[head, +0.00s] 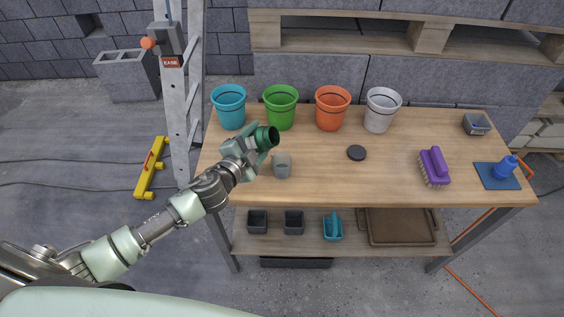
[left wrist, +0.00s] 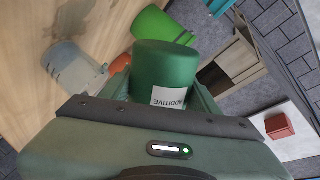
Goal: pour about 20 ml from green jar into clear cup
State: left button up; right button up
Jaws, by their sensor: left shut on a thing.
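My left gripper (head: 257,141) is shut on the green jar (head: 265,135) and holds it above the workbench's left part. In the head view the jar is tilted, its dark open mouth turned to the right. In the left wrist view the jar (left wrist: 166,66) sits between the fingers and shows a white label reading "ADDITIVE". The clear cup (head: 282,166) stands upright on the bench, just below and right of the jar in the head view. The cup (left wrist: 75,66) also shows in the left wrist view, left of the jar. Its contents cannot be made out. My right gripper is not in view.
Blue (head: 229,107), green (head: 281,108), orange (head: 332,108) and white (head: 382,110) pots line the bench's back edge. A ladder (head: 178,100) stands at the left.

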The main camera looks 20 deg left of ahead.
pick_arm(q)
jog(key=n, duration=0.1)
jog(key=n+h+b, duration=0.1)
jog(key=shift+d+n+t, duration=0.2)
jog(key=shift+n+t, duration=0.1)
jog(key=shift+r+n, duration=0.15)
jog(key=shift+n, duration=0.35)
